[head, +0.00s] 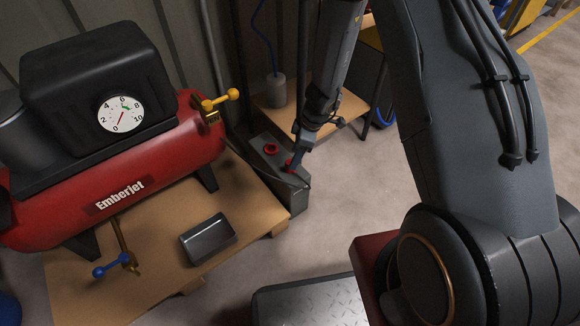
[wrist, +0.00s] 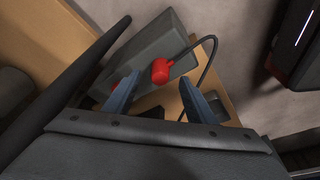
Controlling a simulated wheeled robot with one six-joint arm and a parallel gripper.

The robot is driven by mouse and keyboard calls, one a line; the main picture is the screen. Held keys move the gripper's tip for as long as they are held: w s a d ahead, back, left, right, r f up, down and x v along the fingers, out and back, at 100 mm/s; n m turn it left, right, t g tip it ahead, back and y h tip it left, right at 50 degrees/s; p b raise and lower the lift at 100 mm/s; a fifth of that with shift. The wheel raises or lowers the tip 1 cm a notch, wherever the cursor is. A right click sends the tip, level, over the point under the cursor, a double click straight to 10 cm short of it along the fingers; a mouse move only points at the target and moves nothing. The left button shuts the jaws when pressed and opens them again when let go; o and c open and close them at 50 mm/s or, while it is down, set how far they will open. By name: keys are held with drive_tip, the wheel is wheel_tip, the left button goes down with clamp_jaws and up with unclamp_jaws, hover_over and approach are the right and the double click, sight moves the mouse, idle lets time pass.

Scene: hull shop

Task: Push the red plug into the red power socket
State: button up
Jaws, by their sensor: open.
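The red plug (wrist: 161,70) shows in the wrist view on the grey box, with a black cable running from it. It lies just beyond and between my open fingertips. My gripper (wrist: 160,88) has two blue fingers, spread apart, with nothing held. In the head view the plug (head: 289,164) is at the tip of my gripper (head: 295,160), partly hidden by it. The red power socket (head: 271,149) is a round red ring on top of the same grey box, to the left of the plug. In the wrist view a bit of red (wrist: 115,86) shows behind the left finger.
A red compressor (head: 150,165) with a gauge, a yellow valve handle (head: 221,100) and a blue valve handle (head: 115,267) stands at left on a wooden pallet (head: 85,290). The grey floor to the right is partly clear.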

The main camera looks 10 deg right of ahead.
drive_tip(key=shift+a+b+x, duration=0.15)
drive_tip(key=shift+b+x, duration=0.25)
drive_tip(key=shift+x, duration=0.9)
drive_tip(key=shift+a+b+x, duration=0.15)
drive_tip(key=shift+b+x, duration=0.25)
drive_tip(key=shift+x, duration=0.9)
drive_tip(key=shift+r, duration=0.1)
drive_tip(key=c, duration=1.1)
drive_tip(key=shift+r, duration=0.1)
wheel_tip(320, 180, up, 28)
drive_tip(key=p, duration=0.7)
drive_tip(key=shift+d, duration=0.1)
